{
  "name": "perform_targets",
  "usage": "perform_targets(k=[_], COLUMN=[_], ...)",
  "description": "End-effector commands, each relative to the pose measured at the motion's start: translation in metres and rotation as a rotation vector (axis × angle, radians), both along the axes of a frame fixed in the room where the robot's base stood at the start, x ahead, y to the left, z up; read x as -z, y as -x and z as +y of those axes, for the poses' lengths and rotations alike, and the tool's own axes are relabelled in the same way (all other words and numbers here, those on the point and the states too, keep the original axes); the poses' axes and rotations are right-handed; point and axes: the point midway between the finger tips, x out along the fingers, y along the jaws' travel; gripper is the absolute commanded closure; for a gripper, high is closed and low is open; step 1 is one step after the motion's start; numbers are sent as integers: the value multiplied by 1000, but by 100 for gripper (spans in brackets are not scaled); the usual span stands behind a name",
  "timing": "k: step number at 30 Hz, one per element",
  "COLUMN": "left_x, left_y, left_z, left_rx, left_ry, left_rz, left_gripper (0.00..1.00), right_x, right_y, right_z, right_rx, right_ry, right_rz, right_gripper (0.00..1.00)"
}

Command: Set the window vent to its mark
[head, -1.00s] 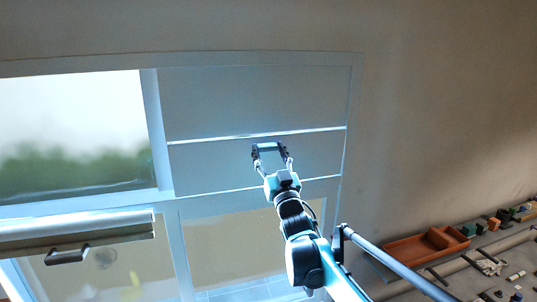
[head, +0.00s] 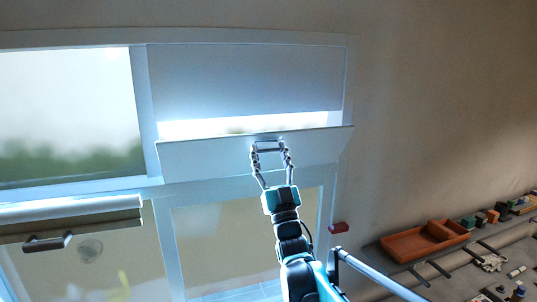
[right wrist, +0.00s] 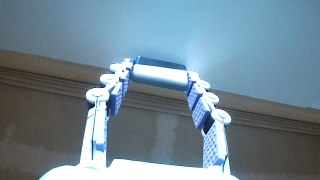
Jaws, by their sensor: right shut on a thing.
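The window vent (head: 205,157) is a pale flap in the upper right part of the window. It is tilted out, with a bright gap along its top edge below a fixed pale panel (head: 245,80). My right gripper (head: 268,149) is at the flap's upper middle, its fingers closed on the vent's small handle. In the right wrist view the handle (right wrist: 160,73) is a light bar with a dark top between the fingertips, against the pale flap (right wrist: 230,45). I cannot make out a mark. My left gripper is not in view.
A dark handle (head: 47,243) is on the lower left window part. A small red item (head: 339,228) shows beside the frame at right. An orange tray (head: 408,246) and several small items lie at lower right. The wall right of the window is bare.

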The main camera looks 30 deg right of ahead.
Motion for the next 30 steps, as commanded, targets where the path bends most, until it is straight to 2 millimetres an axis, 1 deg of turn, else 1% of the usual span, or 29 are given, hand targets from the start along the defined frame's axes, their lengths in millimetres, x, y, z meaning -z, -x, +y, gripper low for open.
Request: perform_targets(k=[1, 10, 11, 12, 13, 23, 26, 30], left_x=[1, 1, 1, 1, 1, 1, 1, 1], left_y=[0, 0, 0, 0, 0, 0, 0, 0], left_z=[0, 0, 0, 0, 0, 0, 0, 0], left_rx=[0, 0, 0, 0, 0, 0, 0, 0], left_ry=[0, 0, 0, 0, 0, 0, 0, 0], left_rz=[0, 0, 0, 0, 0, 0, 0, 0], left_gripper=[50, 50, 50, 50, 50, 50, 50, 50], right_x=[4, 5, 5, 5, 5, 4, 11, 29], right_y=[0, 0, 0, 0, 0, 1, 7, 25], right_z=[0, 1, 1, 1, 1, 1, 2, 6], right_rx=[1, 1, 1, 0, 1, 1, 1, 2], right_ry=[-1, -2, -2, -1, -1, -1, -1, -1], right_rz=[7, 10, 10, 10, 9, 6, 6, 6], right_gripper=[97, 97, 38, 27, 24, 24, 24, 24])
